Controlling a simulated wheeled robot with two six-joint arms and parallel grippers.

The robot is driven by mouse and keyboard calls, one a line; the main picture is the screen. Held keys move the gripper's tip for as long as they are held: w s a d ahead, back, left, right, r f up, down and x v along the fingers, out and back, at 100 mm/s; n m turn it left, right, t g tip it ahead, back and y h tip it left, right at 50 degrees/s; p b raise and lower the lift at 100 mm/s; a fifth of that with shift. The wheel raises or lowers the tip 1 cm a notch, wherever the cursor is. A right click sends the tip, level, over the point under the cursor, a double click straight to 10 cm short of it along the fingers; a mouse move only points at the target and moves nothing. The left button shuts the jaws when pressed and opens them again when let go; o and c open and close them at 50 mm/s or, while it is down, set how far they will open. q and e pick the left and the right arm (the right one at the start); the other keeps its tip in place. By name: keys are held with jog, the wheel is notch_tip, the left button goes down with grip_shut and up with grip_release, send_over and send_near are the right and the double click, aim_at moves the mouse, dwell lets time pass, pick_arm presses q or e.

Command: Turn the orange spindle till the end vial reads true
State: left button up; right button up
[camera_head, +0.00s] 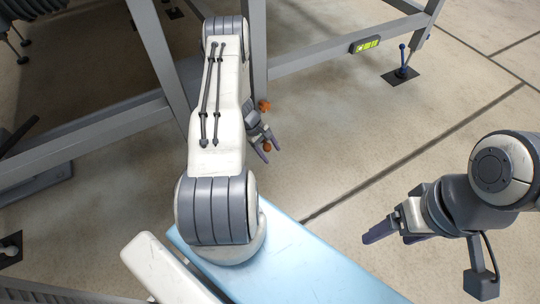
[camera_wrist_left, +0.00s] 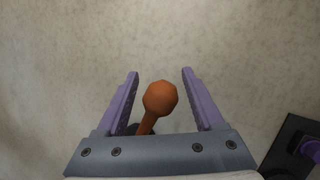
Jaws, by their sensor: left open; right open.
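The orange spindle shows two orange ends in the head view, an upper one (camera_head: 264,105) beside the frame leg and a lower one (camera_head: 267,147) at my left gripper (camera_head: 270,151). In the left wrist view its faceted orange knob (camera_wrist_left: 160,97) and short rod (camera_wrist_left: 146,123) stand between the two purple fingers of my left gripper (camera_wrist_left: 160,88). The fingers are open, with a gap on both sides of the knob. The yellow-green end vial (camera_head: 365,44) sits on the grey crossbar; its bubble is too small to read. My right gripper (camera_head: 388,238) is open and empty at the lower right.
The grey frame (camera_head: 330,53) spans the top, with legs and crossbars close to my left arm. A blue-knobbed foot (camera_head: 403,70) stands on a dark plate at the upper right. A dark plate with a purple part (camera_wrist_left: 310,150) shows in the left wrist view. Floor between my arms is clear.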

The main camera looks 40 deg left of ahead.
pick_arm(q)
jog(key=shift+d+f, duration=0.1)
jog(key=shift+f, duration=0.1)
jog(key=shift+w, duration=0.1)
grip_shut()
jog(key=shift+w+r, duration=0.1)
dwell(1.2)
